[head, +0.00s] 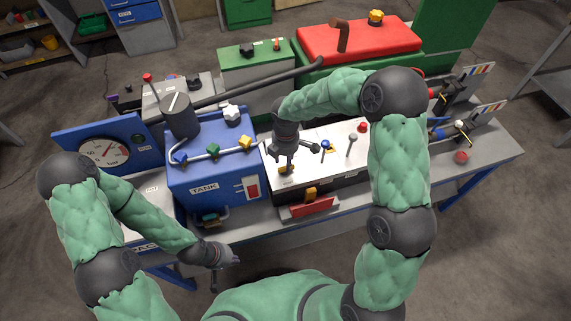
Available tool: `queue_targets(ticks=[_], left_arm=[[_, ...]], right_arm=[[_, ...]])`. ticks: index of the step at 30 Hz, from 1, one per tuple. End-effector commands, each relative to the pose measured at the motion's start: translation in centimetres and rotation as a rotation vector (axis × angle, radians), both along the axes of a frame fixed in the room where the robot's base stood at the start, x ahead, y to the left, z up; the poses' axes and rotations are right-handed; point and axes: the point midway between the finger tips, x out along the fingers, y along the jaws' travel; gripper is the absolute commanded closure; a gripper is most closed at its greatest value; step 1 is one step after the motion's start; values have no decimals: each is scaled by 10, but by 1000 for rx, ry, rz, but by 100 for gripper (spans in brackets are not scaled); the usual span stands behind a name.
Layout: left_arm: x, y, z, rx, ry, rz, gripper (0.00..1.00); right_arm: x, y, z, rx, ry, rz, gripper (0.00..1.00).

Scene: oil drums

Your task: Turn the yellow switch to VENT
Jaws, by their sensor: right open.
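A small yellow-orange switch (286,169) sits at the left end of the white-topped panel (337,158), with a small label in front of it. Its pointing direction and any VENT mark are too small to read. My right gripper (284,160) points down right over this switch with its fingers open; it partly hides the switch, and I cannot tell whether they touch. My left gripper (224,270) hangs low in front of the bench, away from the panel; its fingers are too unclear to judge.
A blue tank (205,188) with valve knobs stands left of the panel, with a pressure gauge (103,152) further left. A blue knob (326,145), a grey lever (351,138) and a red knob (362,127) stand on the panel. A red lid (358,43) is behind.

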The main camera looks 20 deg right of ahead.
Motion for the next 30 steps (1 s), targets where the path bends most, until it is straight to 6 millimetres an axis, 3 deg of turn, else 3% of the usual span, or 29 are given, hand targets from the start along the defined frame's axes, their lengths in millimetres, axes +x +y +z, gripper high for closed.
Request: queue_targets(ticks=[6,17,22,30], left_arm=[[0,0,-5,0,0,0,100],[0,0,-5,0,0,0,100],[0,0,-5,0,0,0,100],[0,0,-6,0,0,0,100]], right_arm=[[0,0,-23,0,1,1,56],[0,0,-27,1,-1,0,56],[0,0,-27,1,-1,0,99],[0,0,-27,1,0,-5,100]])
